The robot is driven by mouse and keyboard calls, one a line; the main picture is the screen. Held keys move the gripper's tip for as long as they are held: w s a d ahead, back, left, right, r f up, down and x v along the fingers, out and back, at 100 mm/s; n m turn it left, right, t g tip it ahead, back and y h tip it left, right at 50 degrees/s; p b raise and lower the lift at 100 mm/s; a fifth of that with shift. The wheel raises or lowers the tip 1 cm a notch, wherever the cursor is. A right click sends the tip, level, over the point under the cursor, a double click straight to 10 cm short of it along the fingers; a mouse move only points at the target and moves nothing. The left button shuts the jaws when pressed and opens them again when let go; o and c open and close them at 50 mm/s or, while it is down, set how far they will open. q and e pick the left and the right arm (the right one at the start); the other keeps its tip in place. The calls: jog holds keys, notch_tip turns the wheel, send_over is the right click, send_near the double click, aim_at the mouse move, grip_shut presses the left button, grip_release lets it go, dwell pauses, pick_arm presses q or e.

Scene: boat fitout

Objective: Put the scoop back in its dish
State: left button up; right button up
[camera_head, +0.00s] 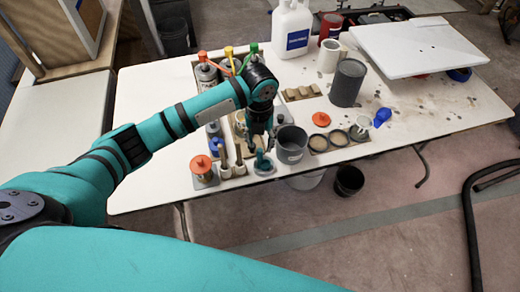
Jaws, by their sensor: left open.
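My left gripper (262,143) points down over the front middle of the white table. It is open. Just below it, a small teal item (263,160), perhaps the scoop, stands in or on a small grey holder that looks like a dish. The gripper's fingers hide part of it, and I cannot tell whether they touch it. A bright blue item (382,116), scoop-like or funnel-like in shape, lies on the table farther right, beside several small round pots. My right gripper is not in view.
A grey cup (291,145) stands close to the right of the gripper. A dark grey cylinder (348,83), a white jug (292,30) and a white panel (418,48) are behind. The table's right front is clear.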

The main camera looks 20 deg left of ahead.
pick_arm(q)
notch_tip(320, 180, up, 4)
jog(key=shift+r, duration=0.7)
jog(key=shift+c, duration=0.2)
dwell(0.5)
